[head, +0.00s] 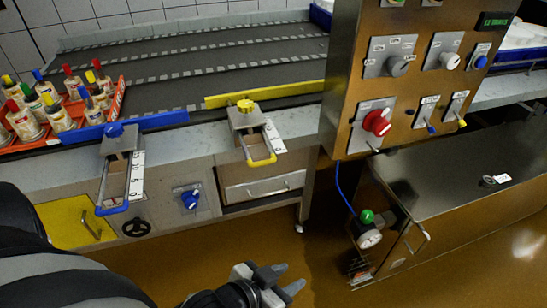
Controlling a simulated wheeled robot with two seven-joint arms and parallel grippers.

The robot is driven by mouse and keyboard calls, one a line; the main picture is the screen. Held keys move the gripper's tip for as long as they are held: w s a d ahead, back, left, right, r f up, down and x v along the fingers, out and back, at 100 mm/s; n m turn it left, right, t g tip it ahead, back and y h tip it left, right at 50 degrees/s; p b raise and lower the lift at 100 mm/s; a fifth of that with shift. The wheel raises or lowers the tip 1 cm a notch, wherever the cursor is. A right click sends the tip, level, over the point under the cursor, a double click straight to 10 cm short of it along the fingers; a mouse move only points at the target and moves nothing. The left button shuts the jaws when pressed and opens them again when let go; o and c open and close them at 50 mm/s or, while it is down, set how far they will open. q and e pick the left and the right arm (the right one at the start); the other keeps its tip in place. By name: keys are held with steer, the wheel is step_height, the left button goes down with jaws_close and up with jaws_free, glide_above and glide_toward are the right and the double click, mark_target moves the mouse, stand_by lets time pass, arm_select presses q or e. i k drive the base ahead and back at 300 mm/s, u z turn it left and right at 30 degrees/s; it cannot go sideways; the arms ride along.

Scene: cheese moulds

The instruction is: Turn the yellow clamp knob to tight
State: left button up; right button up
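The yellow clamp knob (245,105) sits on top of a grey clamp block (249,119) at the left part of the yellow guide rail (285,92). A yellow-ended handle (262,160) and a white scale strip (274,136) extend from that block toward me. I cannot read the knob's tight or loose marking. My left gripper (287,279) is at the bottom middle, low in front of the counter and well away from the knob. Its two fingers are apart with nothing between them. My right gripper is not in view.
A blue clamp knob (114,129) sits on a similar clamp on the blue rail (165,120). An orange tray (119,98) of bottles with coloured tops stands at left. A steel control panel (350,120) with a red knob (377,122) rises at right. The conveyor (200,70) is clear.

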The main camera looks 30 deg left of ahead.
mark_target(244, 107)
steer(key=k, duration=0.35)
steer(key=u, duration=0.55)
steer(key=i, duration=0.3)
steer(key=u, duration=1.1)
steer(key=k, duration=0.6)
steer(key=u, duration=1.05)
steer(key=i, duration=0.75)
steer(key=z, duration=0.55)
steer(key=i, duration=0.75)
steer(key=z, duration=0.65)
